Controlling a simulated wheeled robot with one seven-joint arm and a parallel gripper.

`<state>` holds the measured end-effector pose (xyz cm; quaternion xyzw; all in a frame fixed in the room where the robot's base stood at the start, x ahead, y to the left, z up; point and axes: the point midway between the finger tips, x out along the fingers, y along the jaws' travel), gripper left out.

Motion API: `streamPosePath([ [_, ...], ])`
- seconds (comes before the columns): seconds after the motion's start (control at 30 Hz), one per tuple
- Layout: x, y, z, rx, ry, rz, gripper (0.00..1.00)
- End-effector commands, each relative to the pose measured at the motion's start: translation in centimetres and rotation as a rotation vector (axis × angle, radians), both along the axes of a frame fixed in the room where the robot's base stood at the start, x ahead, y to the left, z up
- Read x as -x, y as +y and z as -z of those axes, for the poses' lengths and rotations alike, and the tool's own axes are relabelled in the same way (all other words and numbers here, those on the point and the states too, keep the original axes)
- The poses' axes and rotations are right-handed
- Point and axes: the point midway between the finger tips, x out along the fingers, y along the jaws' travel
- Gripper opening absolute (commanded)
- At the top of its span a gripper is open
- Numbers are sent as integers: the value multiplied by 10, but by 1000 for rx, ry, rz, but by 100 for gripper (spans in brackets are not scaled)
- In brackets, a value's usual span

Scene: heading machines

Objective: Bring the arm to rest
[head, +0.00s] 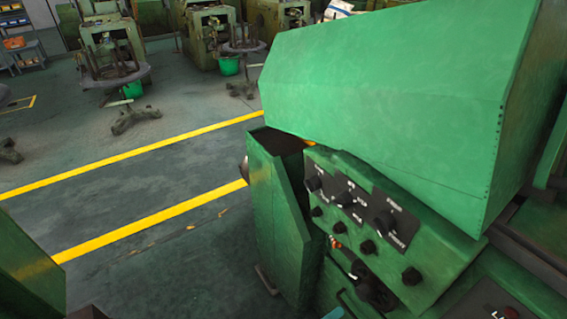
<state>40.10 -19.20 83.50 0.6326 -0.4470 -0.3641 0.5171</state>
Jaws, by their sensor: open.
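No part that I can make out as my gripper or arm shows in the head view. A large green heading machine (390,100) fills the right side, close to me. Its slanted control panel (350,205) carries several black knobs with white lettering. A narrow green box with a dark open top (275,215) stands at the machine's left end.
Two yellow floor lines (140,153) run across the dark green floor (130,200), which is mostly clear at centre left. Another green panel (25,270) cuts in at the lower left. Several machines (105,45) and a green bucket (229,66) stand at the back.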

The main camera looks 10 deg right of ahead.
Motion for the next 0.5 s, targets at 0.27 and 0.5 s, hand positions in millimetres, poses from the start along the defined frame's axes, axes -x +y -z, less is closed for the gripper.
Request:
streamPosePath([
  [0.27, 5, 30, 5, -50, -62, -63, 52],
  [0.5, 29, 92, 14, -183, -211, -202, 52],
])
